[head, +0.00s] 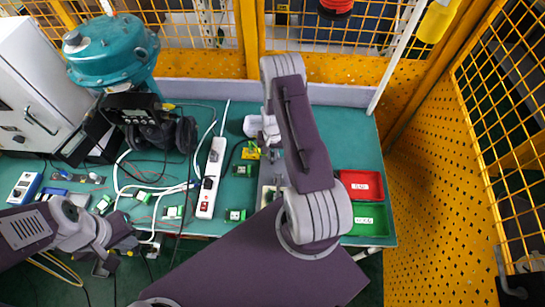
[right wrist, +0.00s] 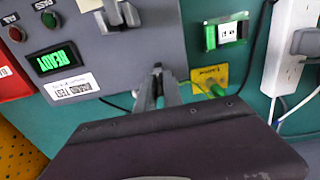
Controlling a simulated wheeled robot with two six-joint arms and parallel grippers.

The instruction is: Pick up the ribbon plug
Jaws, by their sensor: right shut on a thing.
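My right gripper (head: 270,153) is mostly covered by its own arm in the head view. In the right wrist view its two fingers (right wrist: 158,88) are close together, shut on a small grey thing at the edge of the grey panel. I take this to be the ribbon plug, but its outline is mostly hidden between the fingers. A yellow board (right wrist: 209,77) with a green part lies just beside the fingers, and it also shows in the head view (head: 250,153). My left gripper (head: 127,244) is at the table's front left edge; its jaws are too small to judge.
The grey panel (right wrist: 150,40) carries a green READY display (right wrist: 61,60). A white power strip (head: 210,178), cables and several small green modules crowd the table. Red (head: 361,184) and green (head: 368,219) trays stand at the right. A teal valve (head: 112,50) stands back left.

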